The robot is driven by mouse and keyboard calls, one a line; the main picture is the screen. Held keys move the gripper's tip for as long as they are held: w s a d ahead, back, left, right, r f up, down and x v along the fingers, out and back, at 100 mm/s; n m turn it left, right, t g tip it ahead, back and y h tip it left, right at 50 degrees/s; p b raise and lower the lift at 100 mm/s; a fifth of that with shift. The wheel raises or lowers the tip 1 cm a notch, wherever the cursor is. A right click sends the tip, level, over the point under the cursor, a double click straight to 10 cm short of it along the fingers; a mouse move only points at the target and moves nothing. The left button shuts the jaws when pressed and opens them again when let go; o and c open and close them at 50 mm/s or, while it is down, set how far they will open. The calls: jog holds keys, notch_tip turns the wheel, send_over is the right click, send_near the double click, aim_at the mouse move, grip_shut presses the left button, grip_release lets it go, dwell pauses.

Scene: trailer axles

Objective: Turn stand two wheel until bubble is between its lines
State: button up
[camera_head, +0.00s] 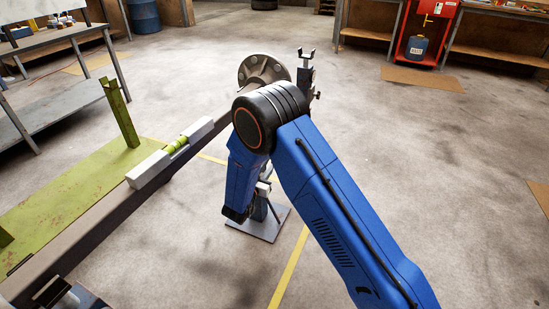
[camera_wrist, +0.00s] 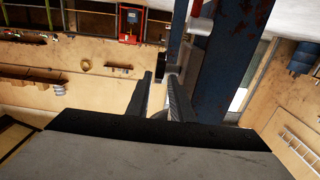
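In the head view a spirit level (camera_head: 170,154) with a yellow-green vial lies along the axle beam (camera_head: 90,222). Its bubble and lines are too small to make out. A jack stand with a forked top (camera_head: 306,58) stands at the beam's hub end; its base plate (camera_head: 258,224) is on the floor. My arm hides much of the stand, and I cannot clearly make out its wheel. In the wrist view my gripper (camera_wrist: 160,77) has its two fingers apart. A rusty blue post (camera_wrist: 228,60) and small metal parts are close beyond the fingertips; I cannot tell whether they touch.
A round hub flange (camera_head: 263,70) ends the beam. A green frame (camera_head: 75,185) with an upright post lies at left, and a workbench (camera_head: 55,42) stands behind it. A red cabinet (camera_head: 425,30) is at the back right. The floor at right is largely clear.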

jog(key=x, duration=0.7)
grip_shut()
